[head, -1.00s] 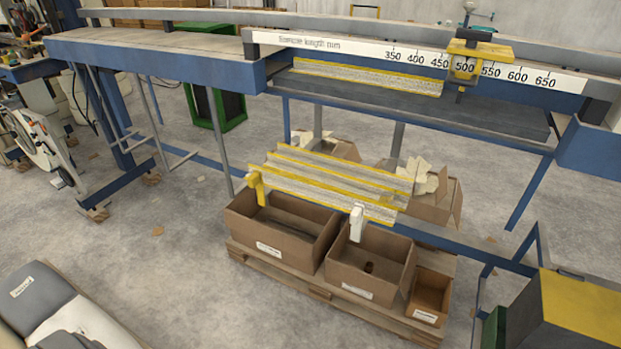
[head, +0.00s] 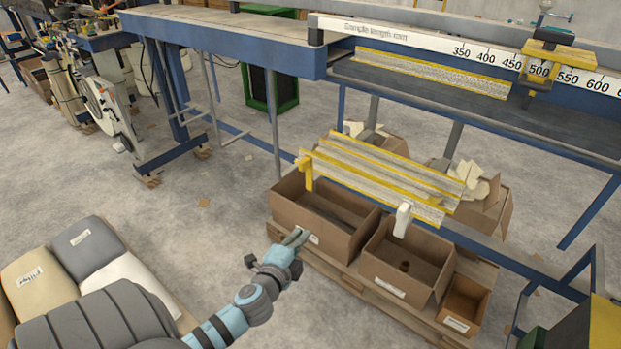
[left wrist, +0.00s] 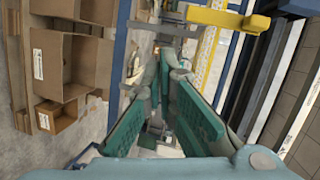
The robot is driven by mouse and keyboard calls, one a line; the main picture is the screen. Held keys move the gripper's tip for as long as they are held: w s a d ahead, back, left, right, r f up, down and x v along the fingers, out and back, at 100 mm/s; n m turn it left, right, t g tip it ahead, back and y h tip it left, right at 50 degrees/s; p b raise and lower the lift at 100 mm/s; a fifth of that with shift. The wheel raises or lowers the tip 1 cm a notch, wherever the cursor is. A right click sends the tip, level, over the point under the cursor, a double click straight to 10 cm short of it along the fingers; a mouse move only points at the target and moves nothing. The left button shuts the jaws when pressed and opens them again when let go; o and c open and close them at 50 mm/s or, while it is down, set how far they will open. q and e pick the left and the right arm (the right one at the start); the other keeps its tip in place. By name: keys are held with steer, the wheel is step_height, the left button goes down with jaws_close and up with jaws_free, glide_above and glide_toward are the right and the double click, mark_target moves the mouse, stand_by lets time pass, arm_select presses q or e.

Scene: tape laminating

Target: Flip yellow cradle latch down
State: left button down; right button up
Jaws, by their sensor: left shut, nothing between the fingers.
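The cradle (head: 380,180), a ridged grey and yellow rack, sits above the cardboard boxes in the head view. The yellow latch (head: 307,174) hangs at its left end, and a white latch (head: 402,221) is at its front right. My left gripper (head: 298,237) is shut and empty, below and slightly left of the yellow latch, apart from it. In the left wrist view, its teal-padded fingers (left wrist: 168,58) come together. A yellow bar-like part (left wrist: 228,18), which seems to be the latch, lies beyond and right of the fingertips. My right gripper is not in view.
Open cardboard boxes (head: 325,232) stand on a pallet below the cradle, close to my left gripper. A blue frame with a ruler (head: 480,58) and yellow slider (head: 540,70) is behind.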

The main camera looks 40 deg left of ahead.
mark_target(311, 177)
arm_select(q)
step_height(311, 177, up, 10)
steer(key=w+d+m+t, duration=0.1)
steer(key=m+t, duration=0.1)
steer(key=shift+d+t, duration=0.3)
steer(key=shift+t, duration=0.1)
steer(key=shift+w+r, duration=0.1)
steer(key=w+a, duration=0.2)
steer(key=w, duration=0.1)
steer(key=w+a, duration=0.2)
steer(key=w, duration=0.1)
steer(key=w+a, duration=0.2)
steer(key=w, duration=0.1)
steer(key=shift+w+a, duration=0.2)
steer(key=shift+a, duration=0.1)
